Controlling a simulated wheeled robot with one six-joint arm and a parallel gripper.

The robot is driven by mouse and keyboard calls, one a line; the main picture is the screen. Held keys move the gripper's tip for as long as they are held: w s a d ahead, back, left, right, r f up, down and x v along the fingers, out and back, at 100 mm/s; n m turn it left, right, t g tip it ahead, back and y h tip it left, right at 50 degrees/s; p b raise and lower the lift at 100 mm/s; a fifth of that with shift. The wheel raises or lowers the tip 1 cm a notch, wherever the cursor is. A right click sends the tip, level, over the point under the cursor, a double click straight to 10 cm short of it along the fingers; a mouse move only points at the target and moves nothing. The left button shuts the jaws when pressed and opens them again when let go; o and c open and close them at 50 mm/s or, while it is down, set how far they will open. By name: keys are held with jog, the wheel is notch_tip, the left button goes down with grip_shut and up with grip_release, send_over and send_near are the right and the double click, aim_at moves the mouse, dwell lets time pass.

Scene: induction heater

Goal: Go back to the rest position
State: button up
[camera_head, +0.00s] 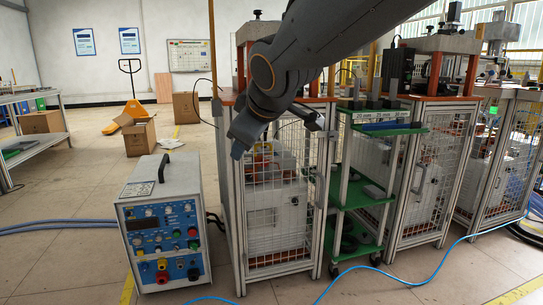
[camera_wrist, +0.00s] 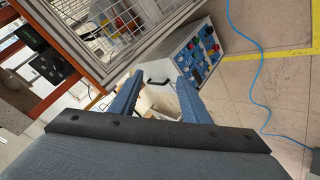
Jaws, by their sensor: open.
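My gripper (camera_wrist: 158,98) shows in the wrist view as two blue fingers spread apart, with nothing held between them. In the head view my arm reaches down from the top right, in front of the nearest mesh cabinet (camera_head: 275,220). In that view I cannot make out the fingertips clearly. The induction heater's grey and blue control box (camera_head: 165,225) stands on the floor left of this cabinet. It carries knobs and sockets and a black handle on top. In the wrist view the control box (camera_wrist: 200,55) lies beyond the fingers, at upper right.
A green-shelved trolley (camera_head: 357,222) stands between the nearest cabinet and another mesh cabinet (camera_head: 425,185). A blue cable (camera_head: 415,280) runs across the floor at front right. Cardboard boxes (camera_head: 139,138) and a yellow pallet jack (camera_head: 133,110) are at the back. Floor at left is mostly open.

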jog(key=s+d+f+m+g+h, duration=0.1)
jog(key=s+f+m+g, duration=0.15)
jog(key=s+f, duration=0.6)
jog(key=s+d+f+m+g, duration=0.2)
jog(key=s+f+g, duration=0.25)
jog(key=s, duration=0.75)
jog(key=s+d+f+m+g+h, duration=0.1)
jog(key=s+f+m+g, duration=0.15)
jog(key=s+f, duration=0.65)
jog(key=d+r+m+p, duration=0.2)
jog(key=d+r+p, duration=0.5)
jog(key=r+p, duration=0.3)
jog(key=d+r+m+h+p, duration=0.1)
jog(key=d+r+m+p, duration=0.1)
jog(key=d+r+p, duration=0.4)
jog(key=d+r+m+p, duration=0.2)
jog(key=d+r+p, duration=0.5)
jog(key=r+p, duration=0.7)
jog(key=p, duration=0.7)
jog(key=shift+d+r+h, duration=0.15)
jog(key=shift+d+h, duration=0.2)
jog(key=shift+h, duration=0.05)
